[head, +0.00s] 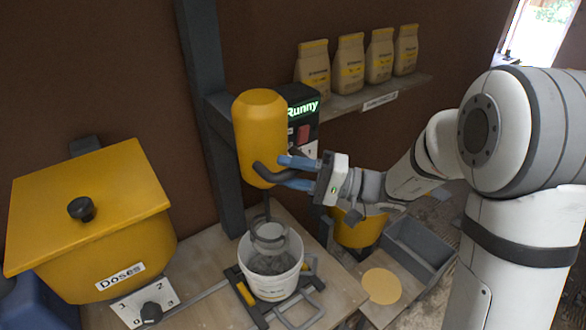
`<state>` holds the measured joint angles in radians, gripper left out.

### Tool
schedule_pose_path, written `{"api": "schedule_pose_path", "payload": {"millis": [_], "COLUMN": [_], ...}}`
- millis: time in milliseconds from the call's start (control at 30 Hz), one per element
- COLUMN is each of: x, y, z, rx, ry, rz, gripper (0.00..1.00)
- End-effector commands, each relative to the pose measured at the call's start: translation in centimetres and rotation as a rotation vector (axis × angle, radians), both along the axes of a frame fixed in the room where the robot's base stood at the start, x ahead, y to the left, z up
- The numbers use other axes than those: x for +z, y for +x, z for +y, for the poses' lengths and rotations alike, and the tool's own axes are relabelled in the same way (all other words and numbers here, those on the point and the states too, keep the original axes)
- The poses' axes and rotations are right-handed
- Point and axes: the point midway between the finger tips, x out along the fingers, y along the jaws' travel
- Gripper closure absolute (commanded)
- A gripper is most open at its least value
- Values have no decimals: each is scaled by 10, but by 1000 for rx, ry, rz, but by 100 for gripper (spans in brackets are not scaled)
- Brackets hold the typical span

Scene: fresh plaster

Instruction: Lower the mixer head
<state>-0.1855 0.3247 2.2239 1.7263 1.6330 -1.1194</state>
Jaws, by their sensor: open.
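The mixer head (260,130) is a yellow cylinder mounted on a dark grey upright column (215,130). A black curved handle (270,173) sticks out at its lower front. The whisk (268,236) hangs below the head, with its lower end inside the rim of a white bucket (270,282) holding grey material. My gripper (287,173) is open, its two blue fingers reaching left at the handle, one above and one below it. Whether the fingers touch the handle cannot be told.
A display (302,109) reading "Runny" sits behind the head. A yellow hopper (90,220) labelled "Doses" stands left, with a dial (151,312) in front. Several bags (349,64) stand on a shelf (370,95). A yellow bucket (356,232) and a grey tray (418,246) are right.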

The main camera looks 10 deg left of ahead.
Motion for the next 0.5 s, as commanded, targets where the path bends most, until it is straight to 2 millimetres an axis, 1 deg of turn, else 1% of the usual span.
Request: {"api": "schedule_pose_path", "payload": {"millis": [133, 167, 500], "x": [0, 0, 0], "y": [0, 0, 0], "z": [0, 0, -1], "rx": [0, 0, -1], "ry": [0, 0, 0], "rz": [0, 0, 0], "gripper": [59, 60, 88]}}
